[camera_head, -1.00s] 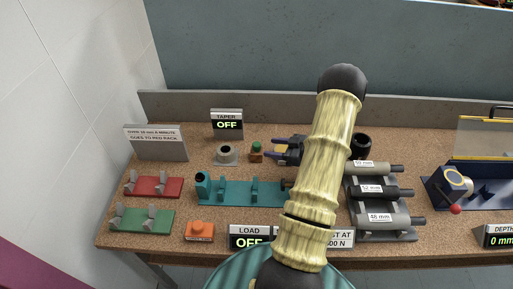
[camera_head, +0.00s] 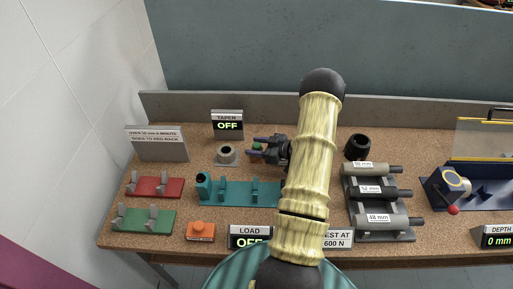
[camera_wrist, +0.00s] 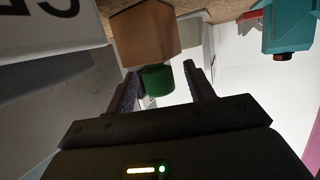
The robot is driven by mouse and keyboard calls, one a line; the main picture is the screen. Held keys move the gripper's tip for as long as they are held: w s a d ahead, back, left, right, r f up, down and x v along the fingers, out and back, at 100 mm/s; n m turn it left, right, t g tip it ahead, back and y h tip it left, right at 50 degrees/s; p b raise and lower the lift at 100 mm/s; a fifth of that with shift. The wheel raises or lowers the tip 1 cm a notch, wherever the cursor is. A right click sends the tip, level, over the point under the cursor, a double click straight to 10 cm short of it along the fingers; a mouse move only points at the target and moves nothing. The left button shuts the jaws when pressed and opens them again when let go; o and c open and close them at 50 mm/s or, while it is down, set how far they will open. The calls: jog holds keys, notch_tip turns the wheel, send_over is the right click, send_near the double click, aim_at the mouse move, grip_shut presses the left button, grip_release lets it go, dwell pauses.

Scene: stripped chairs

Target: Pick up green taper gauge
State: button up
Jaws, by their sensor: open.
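The green taper gauge (camera_wrist: 158,80) shows in the wrist view as a short green cylinder against a brown wooden block (camera_wrist: 146,34). It lies between the two fingers of my gripper (camera_wrist: 168,84), closer to the left finger in that view. The fingers are apart, and I see a gap on the right side of the green part. In the head view the green part (camera_head: 256,146) and its block (camera_head: 255,154) are small, beside the fingertips of my gripper (camera_head: 262,146). The fingers partly cover them, so contact cannot be told.
A grey ring (camera_head: 227,154) stands just left of the block, with the TAPER sign (camera_head: 227,124) behind. A teal fixture (camera_head: 237,192) is in front. A black cup (camera_head: 358,147) and a rack of grey cylinders (camera_head: 378,235) stand right of my arm.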

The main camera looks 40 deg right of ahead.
aim_at(257, 144)
dwell(0.5)
jog(key=c, duration=1.1)
jog(key=shift+r, duration=0.15)
notch_tip(257, 144, up, 10)
jog(key=shift+f+b, duration=0.15)
jog(key=shift+b, duration=0.25)
